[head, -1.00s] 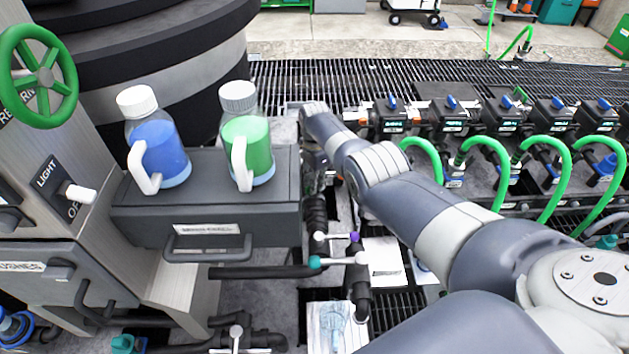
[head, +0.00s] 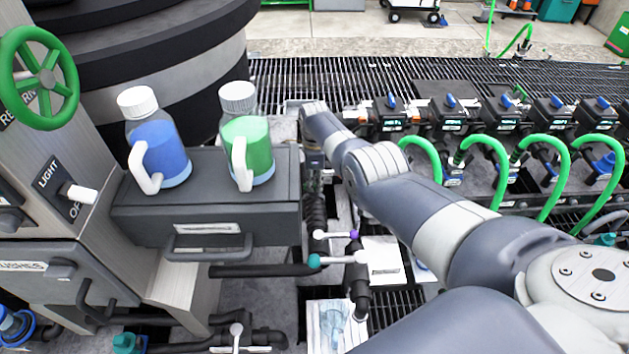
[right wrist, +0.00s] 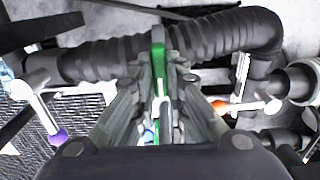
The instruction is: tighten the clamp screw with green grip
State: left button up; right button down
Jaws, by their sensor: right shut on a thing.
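The clamp screw's green grip (right wrist: 158,52) shows in the right wrist view as a bright green upright strip, in front of a black corrugated hose. My right gripper (right wrist: 161,98) is shut on it, with the two fingers on either side. The fingers hide most of the screw and clamp. In the head view my right gripper (head: 315,165) is small and partly hidden, above the corrugated hose (head: 314,212) beside the dark drawer box. The green grip cannot be made out there. My left gripper is not in view.
The drawer box (head: 205,225) carries a blue bottle (head: 160,150) and a green bottle (head: 250,150), close left of my gripper. Valves with a purple knob (head: 354,235) and a teal knob (head: 314,261) lie just below. Green hoses (head: 488,145) arch at right.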

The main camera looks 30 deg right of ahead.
aim_at(315, 184)
dwell(0.3)
jog(key=c, duration=1.6)
grip_release()
jog(key=shift+r, duration=0.2)
notch_tip(315, 184, up, 12)
jog(key=shift+f, duration=0.15)
